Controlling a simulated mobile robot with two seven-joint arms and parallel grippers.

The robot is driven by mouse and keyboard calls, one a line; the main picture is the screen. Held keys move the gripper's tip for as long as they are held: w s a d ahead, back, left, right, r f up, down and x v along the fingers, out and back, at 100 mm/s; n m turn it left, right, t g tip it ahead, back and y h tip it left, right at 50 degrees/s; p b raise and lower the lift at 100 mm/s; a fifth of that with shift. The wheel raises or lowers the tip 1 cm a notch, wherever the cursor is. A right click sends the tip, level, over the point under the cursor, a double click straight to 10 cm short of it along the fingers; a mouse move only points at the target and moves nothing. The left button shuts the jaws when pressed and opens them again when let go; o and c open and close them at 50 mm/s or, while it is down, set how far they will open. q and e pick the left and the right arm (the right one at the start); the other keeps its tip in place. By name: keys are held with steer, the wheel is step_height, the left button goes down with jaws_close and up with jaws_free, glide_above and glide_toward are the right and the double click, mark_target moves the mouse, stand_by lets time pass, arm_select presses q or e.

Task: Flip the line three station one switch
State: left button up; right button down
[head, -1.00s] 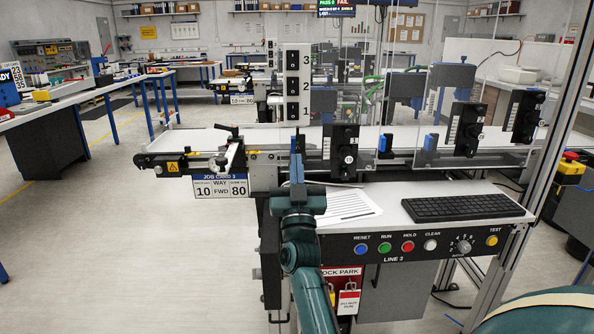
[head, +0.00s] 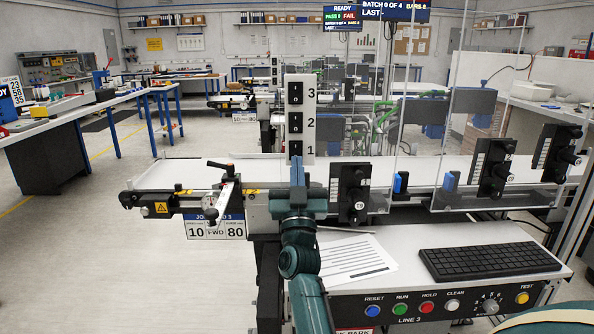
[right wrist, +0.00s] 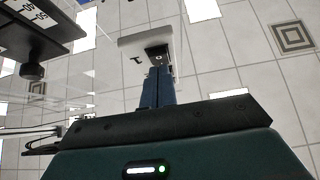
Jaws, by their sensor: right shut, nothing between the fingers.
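A white upright panel (head: 308,132) with three black switches, marked 3, 2 and 1 from top to bottom, stands at the belt of the near line, whose console reads LINE 3. The switch by the 1 (head: 295,147) is the lowest. My right gripper (head: 297,171) is shut and empty, its blue fingers pointing at the panel's bottom end, just below switch 1 in the picture. In the right wrist view the shut fingertips (right wrist: 158,74) point at a black switch (right wrist: 158,53) on the pale panel. I cannot tell whether they touch. My left gripper is not in view.
A black station unit (head: 353,190) with a knob stands right of my gripper, with clear guard panels beyond. Below are a keyboard (head: 488,263), a paper sheet (head: 355,258) and a row of console buttons (head: 400,309). Open floor lies to the left.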

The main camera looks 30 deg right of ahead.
steer(key=shift+w+d, duration=0.15)
steer(key=shift+w, duration=0.15)
arm_select(q)
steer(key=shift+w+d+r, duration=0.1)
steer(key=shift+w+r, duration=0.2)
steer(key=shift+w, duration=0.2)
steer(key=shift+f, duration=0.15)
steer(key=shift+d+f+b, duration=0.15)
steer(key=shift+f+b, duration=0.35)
steer(key=shift+b, duration=0.5)
arm_select(e)
steer(key=shift+w+d+f, duration=0.1)
steer(key=shift+w+d, duration=0.05)
steer(key=shift+w, duration=0.15)
steer(key=shift+f, duration=0.1)
